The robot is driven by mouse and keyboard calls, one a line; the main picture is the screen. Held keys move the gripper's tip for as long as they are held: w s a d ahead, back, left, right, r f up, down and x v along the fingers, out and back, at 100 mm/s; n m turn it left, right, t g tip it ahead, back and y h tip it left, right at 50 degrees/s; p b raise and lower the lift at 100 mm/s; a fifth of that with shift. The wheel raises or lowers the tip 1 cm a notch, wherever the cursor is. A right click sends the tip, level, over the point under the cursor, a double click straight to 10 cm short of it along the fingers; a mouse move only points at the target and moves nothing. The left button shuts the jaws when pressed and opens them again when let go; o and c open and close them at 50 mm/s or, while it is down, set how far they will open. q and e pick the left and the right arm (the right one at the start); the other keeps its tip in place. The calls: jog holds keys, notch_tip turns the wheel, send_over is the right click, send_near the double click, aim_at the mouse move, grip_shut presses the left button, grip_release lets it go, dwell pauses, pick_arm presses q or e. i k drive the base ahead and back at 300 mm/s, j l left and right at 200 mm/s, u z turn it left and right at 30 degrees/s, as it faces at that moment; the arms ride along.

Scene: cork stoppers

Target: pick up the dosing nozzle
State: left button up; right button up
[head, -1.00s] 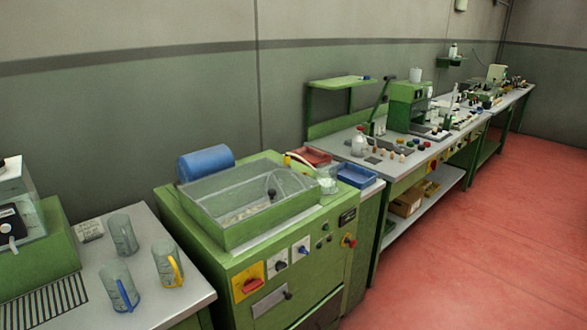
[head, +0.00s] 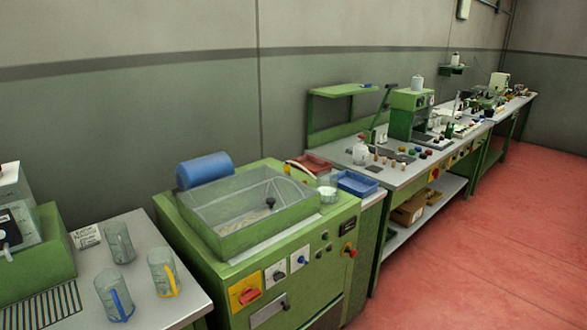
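I cannot pick out the dosing nozzle with certainty. A pale curved tube (head: 300,168) bends from the back right corner of the green machine (head: 293,252) toward a small clear cup (head: 327,193) on its right end. The tube's tip is too small to make out. A small dark part (head: 270,203) stands in the clear-lidded tank (head: 245,212) on top of the machine. Neither of my grippers is in view.
Several clear jugs (head: 118,243) stand on the left table (head: 75,318). A blue cylinder (head: 204,169) lies behind the tank. A red tray (head: 310,163) and a blue tray (head: 357,184) sit right of it. A long bench (head: 400,180) runs back; the red floor (head: 480,250) is clear.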

aim_at(287, 166)
jog(key=i+l+z, duration=0.35)
jog(key=i, duration=0.15)
jog(key=i+l+z, duration=0.15)
jog(key=i+z, duration=0.15)
jog(key=i, duration=0.2)
jog(key=i+l+z, duration=0.1)
jog(key=i+z, duration=0.25)
jog(key=i, duration=0.15)
jog(key=i+u, duration=0.25)
jog(key=i, duration=0.15)
jog(key=i+l+u, duration=0.2)
jog(key=i, duration=0.25)
jog(key=i+l+u, duration=0.25)
jog(key=i, duration=0.15)
